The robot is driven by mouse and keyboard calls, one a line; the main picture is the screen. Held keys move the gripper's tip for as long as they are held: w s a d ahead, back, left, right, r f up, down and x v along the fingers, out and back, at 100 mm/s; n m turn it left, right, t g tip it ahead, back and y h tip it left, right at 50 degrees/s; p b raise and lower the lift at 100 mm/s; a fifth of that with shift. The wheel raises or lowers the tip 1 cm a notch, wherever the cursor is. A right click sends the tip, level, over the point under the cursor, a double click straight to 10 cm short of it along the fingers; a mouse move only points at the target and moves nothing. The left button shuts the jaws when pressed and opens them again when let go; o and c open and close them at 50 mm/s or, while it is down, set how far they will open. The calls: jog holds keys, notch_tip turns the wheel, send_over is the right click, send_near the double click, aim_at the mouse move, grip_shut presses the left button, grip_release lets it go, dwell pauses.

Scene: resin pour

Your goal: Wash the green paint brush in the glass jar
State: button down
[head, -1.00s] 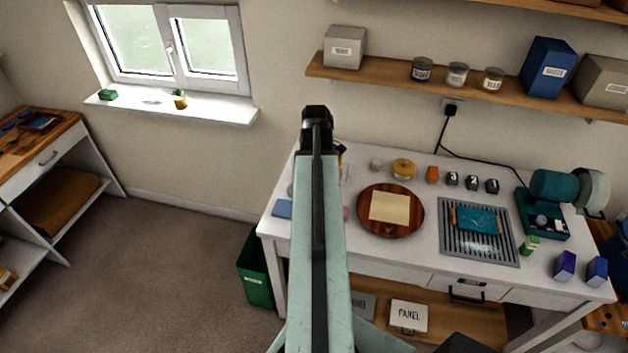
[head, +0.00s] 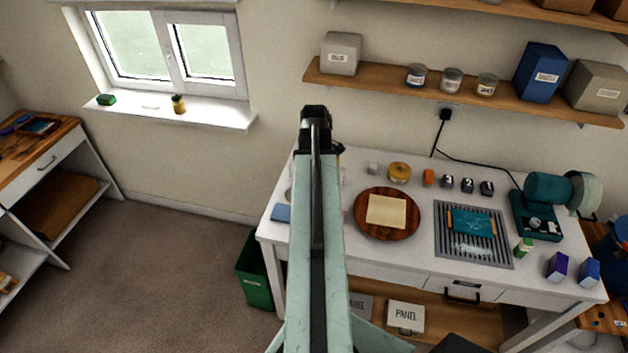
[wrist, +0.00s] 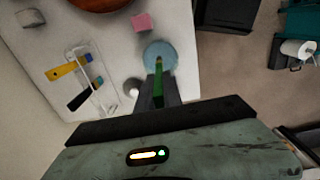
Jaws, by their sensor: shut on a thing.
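In the wrist view my gripper (wrist: 160,92) is shut on the green paint brush (wrist: 158,88), which points away from the camera. Its brownish tip (wrist: 158,62) overlaps a round, pale blue shape that looks like the glass jar (wrist: 159,49) seen from above. I cannot tell whether the tip is inside the jar or above it. In the head view my arm hides the gripper, the brush and the jar.
In the wrist view, a holder (wrist: 92,75) with yellow and black tools stands left, and a pink block (wrist: 143,22) beyond. In the head view, a round wooden board (head: 361,226) and a grooved tray (head: 443,245) occupy the white table (head: 400,262).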

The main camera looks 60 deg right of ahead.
notch_tip(320, 180, up, 6)
jog(key=p, duration=0.6)
jog(key=shift+r, duration=0.15)
